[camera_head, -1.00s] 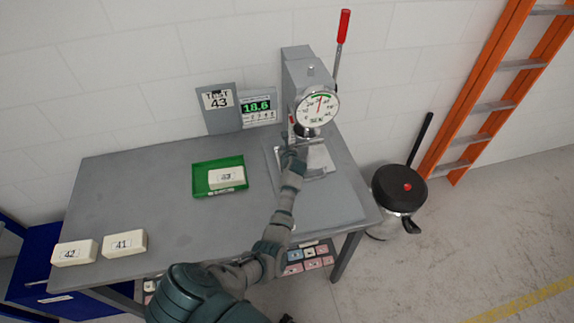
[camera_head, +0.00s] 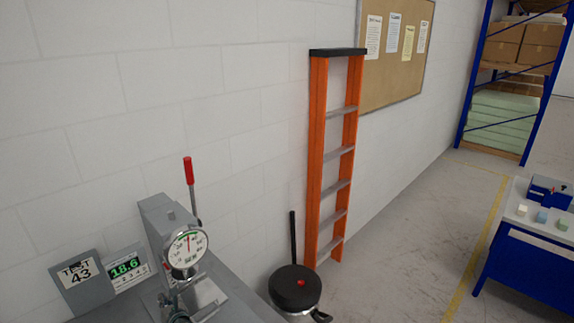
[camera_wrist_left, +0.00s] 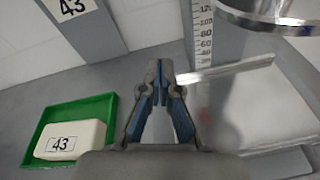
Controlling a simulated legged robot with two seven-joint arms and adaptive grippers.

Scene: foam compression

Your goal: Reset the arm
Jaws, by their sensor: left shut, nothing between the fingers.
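My left gripper (camera_wrist_left: 160,92) is shut and empty in the left wrist view, its fingertips meeting in front of the grey press column with its ruler scale (camera_wrist_left: 200,40). In the head view the left gripper (camera_head: 172,302) shows small at the bottom, beside the press. The press (camera_head: 155,225) has a round dial (camera_head: 187,248) and a raised red-handled lever (camera_head: 190,178). A cream foam block marked 43 (camera_wrist_left: 85,138) lies in a green tray (camera_wrist_left: 110,108), left of the gripper and apart from it. My right gripper is out of view.
A sign reading TEST 43 (camera_head: 80,285) and a display reading 18.6 (camera_head: 126,270) stand left of the press. A lidded bin (camera_head: 295,290) and an orange ladder (camera_head: 315,160) stand to its right. A blue-framed table (camera_head: 530,260) is at far right.

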